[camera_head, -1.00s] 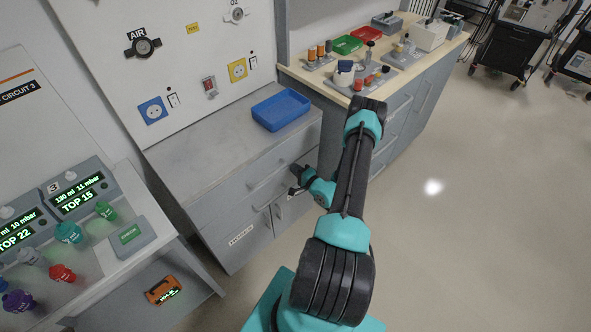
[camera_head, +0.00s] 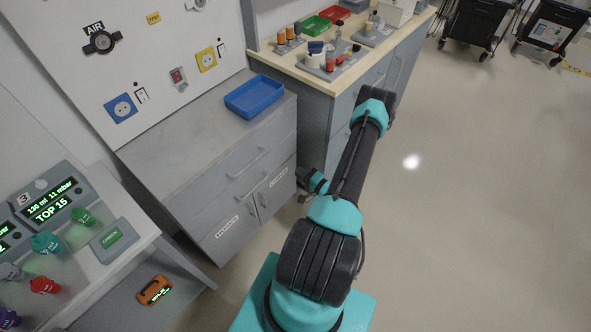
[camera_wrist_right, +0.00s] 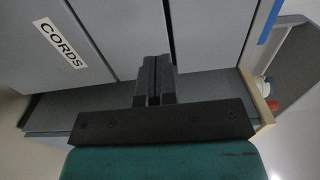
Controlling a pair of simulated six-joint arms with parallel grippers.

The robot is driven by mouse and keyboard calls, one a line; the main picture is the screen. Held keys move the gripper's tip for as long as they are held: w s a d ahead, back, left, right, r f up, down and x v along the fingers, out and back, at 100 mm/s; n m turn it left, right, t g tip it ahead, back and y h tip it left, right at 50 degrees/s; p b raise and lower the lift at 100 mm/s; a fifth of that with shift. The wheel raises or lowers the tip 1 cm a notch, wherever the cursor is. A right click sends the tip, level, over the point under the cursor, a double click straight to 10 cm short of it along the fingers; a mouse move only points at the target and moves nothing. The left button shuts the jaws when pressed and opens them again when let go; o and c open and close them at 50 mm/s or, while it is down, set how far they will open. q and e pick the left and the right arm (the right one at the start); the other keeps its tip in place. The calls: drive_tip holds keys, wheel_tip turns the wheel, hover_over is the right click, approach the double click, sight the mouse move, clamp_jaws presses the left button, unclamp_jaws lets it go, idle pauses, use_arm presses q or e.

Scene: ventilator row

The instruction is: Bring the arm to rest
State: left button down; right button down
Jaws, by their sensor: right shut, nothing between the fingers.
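My right arm (camera_head: 361,160) is folded, its elbow raised and its forearm bent back down. My right gripper (camera_head: 303,197) hangs by the front right corner of the grey cabinet (camera_head: 185,188), partly hidden behind my own arm. In the right wrist view its two black fingers (camera_wrist_right: 154,76) are together with nothing between them. Grey cabinet fronts with a CORDS label (camera_wrist_right: 62,44) show beyond the fingers; I cannot tell how far off. My left gripper is not in view.
A blue tray (camera_head: 254,97) sits on the grey cabinet. A wooden-topped counter (camera_head: 345,75) with trays and small items stands behind. A ventilator shelf (camera_head: 105,262) with an orange device (camera_head: 154,290) is at left. Open floor (camera_head: 470,220) lies to the right.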

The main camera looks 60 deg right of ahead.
idle(0.4)
drive_tip(key=w+a+r+n+g+y, duration=0.15)
drive_tip(key=w+a+y, duration=0.25)
drive_tip(key=a+y, duration=0.45)
drive_tip(key=w+a+f+n+g+y, duration=0.1)
drive_tip(key=w+a+n+g+y, duration=0.3)
drive_tip(key=a, duration=0.7)
drive_tip(key=s+a+r+n+g+y, duration=0.1)
drive_tip(key=s+a+n+g, duration=0.2)
drive_tip(key=a+g, duration=0.4)
drive_tip(key=s+a+n+g+y, duration=0.2)
drive_tip(key=s+a+n+g, duration=0.15)
drive_tip(key=a+g, duration=0.25)
drive_tip(key=w+a+r+n+t+h, duration=0.2)
drive_tip(key=w+a+n+h, duration=0.3)
drive_tip(key=w, duration=0.6)
drive_tip(key=shift+w+a+r+n+h, duration=0.15)
drive_tip(key=shift+a+r+n+h, duration=0.25)
drive_tip(key=shift+r+n+h, duration=0.5)
